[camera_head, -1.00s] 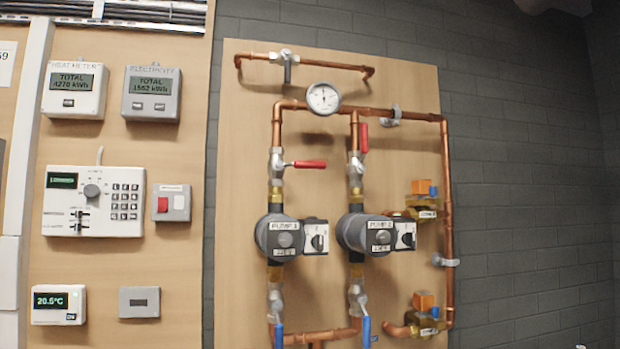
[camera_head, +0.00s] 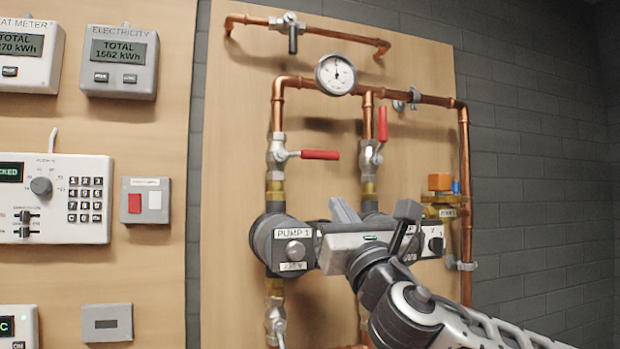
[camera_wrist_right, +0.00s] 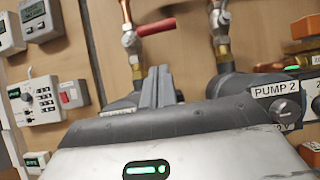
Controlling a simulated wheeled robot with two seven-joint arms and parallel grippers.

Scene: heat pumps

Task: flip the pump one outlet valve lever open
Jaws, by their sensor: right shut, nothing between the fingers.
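The pump one outlet valve (camera_head: 277,154) sits on the vertical copper pipe above pump 1 (camera_head: 283,243). Its red lever (camera_head: 320,155) points right, crosswise to the pipe. The lever also shows at the top of the right wrist view (camera_wrist_right: 156,25). My right gripper (camera_head: 343,208) is shut and empty, fingers pointing up, below the lever and apart from it. In the right wrist view its closed fingers (camera_wrist_right: 157,86) stand in front of pump 1, hiding part of it. My left gripper is not in view.
The pump 2 valve's red lever (camera_head: 383,125) stands upright along its pipe, right of the pump one lever. A pressure gauge (camera_head: 336,75) and a horizontal copper pipe lie above. My right arm covers much of pump 2. Bare board shows left of the valve.

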